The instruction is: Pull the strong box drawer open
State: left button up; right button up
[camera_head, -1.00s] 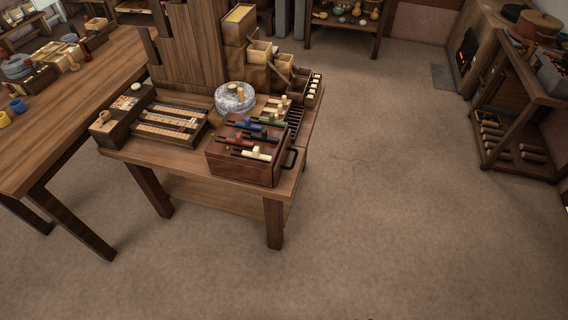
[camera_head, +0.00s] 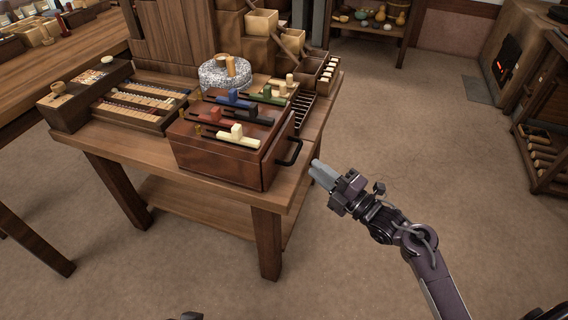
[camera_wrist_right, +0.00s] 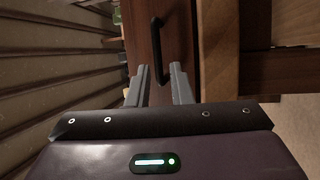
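The strong box (camera_head: 217,157) is a reddish-brown wooden box on the near corner of a small table. Coloured T-shaped pieces lie on its top. A dark bar handle (camera_head: 291,153) sits on its right-hand drawer front, which looks flush with the box. My right gripper (camera_head: 318,170) is just right of the handle, pointing at it. In the right wrist view the fingers (camera_wrist_right: 157,82) are spread apart and empty. The handle (camera_wrist_right: 156,50) stands upright ahead, roughly in line with the gap; I cannot tell whether they touch.
On the same table stand a speckled grey round stone (camera_head: 225,72), a tray of strips (camera_head: 145,103) and wooden bins (camera_head: 262,22). The floor (camera_head: 405,125) right of the table is clear. A rack (camera_head: 541,160) stands far right.

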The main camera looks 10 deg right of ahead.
aim_at(296, 151)
jog(key=x, duration=0.7)
jog(key=shift+w+a+r, duration=0.25)
grip_shut()
